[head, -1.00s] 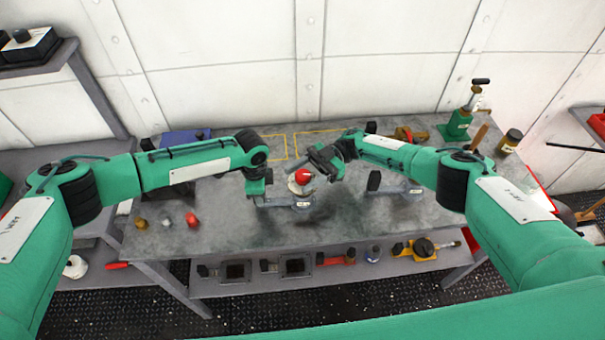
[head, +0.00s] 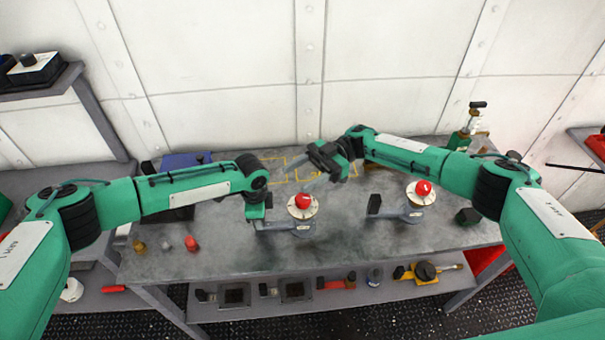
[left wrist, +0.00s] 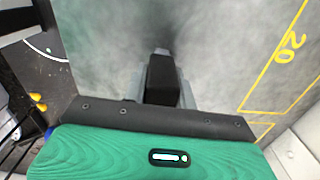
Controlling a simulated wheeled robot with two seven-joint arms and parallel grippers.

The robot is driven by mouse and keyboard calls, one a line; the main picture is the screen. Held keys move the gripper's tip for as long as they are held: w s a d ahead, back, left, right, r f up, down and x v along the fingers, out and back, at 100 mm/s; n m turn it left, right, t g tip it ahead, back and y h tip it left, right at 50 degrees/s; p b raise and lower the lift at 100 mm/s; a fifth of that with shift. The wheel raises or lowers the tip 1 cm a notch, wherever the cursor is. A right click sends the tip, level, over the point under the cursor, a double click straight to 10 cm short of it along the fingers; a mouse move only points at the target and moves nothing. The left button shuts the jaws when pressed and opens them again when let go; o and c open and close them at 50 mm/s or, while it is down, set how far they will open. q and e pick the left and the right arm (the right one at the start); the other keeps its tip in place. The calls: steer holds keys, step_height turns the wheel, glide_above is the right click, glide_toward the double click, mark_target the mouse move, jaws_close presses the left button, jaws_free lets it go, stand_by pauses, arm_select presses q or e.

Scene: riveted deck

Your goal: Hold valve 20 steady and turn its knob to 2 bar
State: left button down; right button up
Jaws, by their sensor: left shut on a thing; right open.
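A valve with a red knob (head: 302,201) on a pale dial disc stands on a grey base at the middle of the bench; its label is too small to read. My left gripper (head: 257,217) is shut on this valve's black handle, left of the knob. In the left wrist view the black handle (left wrist: 162,78) sits between the fingers. My right gripper (head: 327,168) is open and empty, above and behind the knob, apart from it. A second valve (head: 421,190) with a red knob stands to the right, its black handle (head: 374,204) free. The dial readings are not legible.
A yellow outline marked 20 (left wrist: 292,46) is painted on the bench. Small brass, grey and red pieces (head: 191,243) lie at the left front. A green and black tool (head: 468,128) stands at the back right. Several parts lie on the lower shelf (head: 330,303).

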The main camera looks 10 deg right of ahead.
arm_select(q)
steer(key=c, duration=1)
jaws_free()
steer(key=shift+c, duration=0.2)
